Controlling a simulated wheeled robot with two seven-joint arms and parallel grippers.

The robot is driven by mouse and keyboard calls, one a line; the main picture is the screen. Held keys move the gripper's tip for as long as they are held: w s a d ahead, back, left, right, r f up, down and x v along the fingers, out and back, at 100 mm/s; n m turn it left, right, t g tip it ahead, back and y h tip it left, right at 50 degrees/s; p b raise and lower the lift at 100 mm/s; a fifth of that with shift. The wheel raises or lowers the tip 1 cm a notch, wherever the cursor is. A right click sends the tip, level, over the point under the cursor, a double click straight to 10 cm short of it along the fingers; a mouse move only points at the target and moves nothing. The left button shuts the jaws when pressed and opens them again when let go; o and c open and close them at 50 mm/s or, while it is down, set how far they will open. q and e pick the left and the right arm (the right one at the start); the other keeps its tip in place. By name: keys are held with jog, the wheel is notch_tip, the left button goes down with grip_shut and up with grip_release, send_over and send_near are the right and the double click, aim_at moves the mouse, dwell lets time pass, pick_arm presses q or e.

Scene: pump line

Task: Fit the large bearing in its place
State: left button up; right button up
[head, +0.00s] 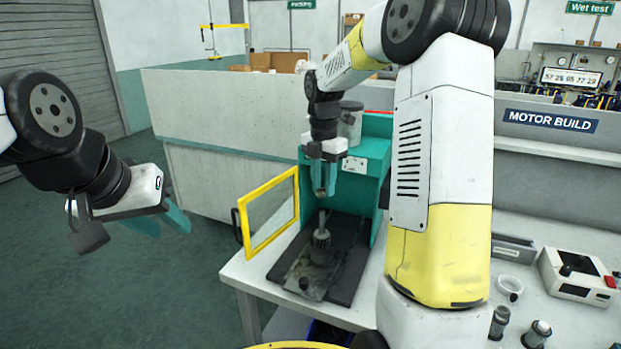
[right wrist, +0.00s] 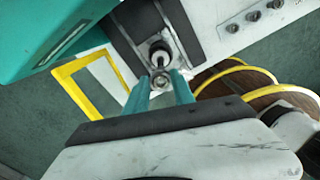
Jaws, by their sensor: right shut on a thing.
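My right gripper (head: 324,190) points down over the press bed in the head view, with its teal fingers close together. In the right wrist view the fingertips (right wrist: 161,92) are shut on a small metal ring, seemingly the large bearing (right wrist: 160,81). A dark rotor with an upright shaft (head: 322,238) stands on the bed below the gripper. The shaft also shows in the right wrist view (right wrist: 159,56), just beyond the ring. The ring looks apart from the rotor, though the exact gap cannot be told. My left gripper (head: 163,221) is open and empty, out over the floor at the left.
The teal press (head: 372,155) stands behind the dark bed (head: 345,275). Its yellow guard frame (head: 268,210) is swung open at the left. On the bench at right are a white ring (head: 509,286), small dark cylinders (head: 499,322) and a control box (head: 578,275).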

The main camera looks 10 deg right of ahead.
aim_at(323, 197)
jog(key=shift+f, duration=2.15)
jog(key=shift+f, duration=0.65)
jog(key=shift+d+f, duration=0.1)
jog(key=shift+f, duration=2)
jog(key=o, duration=1)
jog(key=shift+o, duration=0.2)
jog(key=shift+o, duration=1.3)
jog(key=shift+r, duration=2.55)
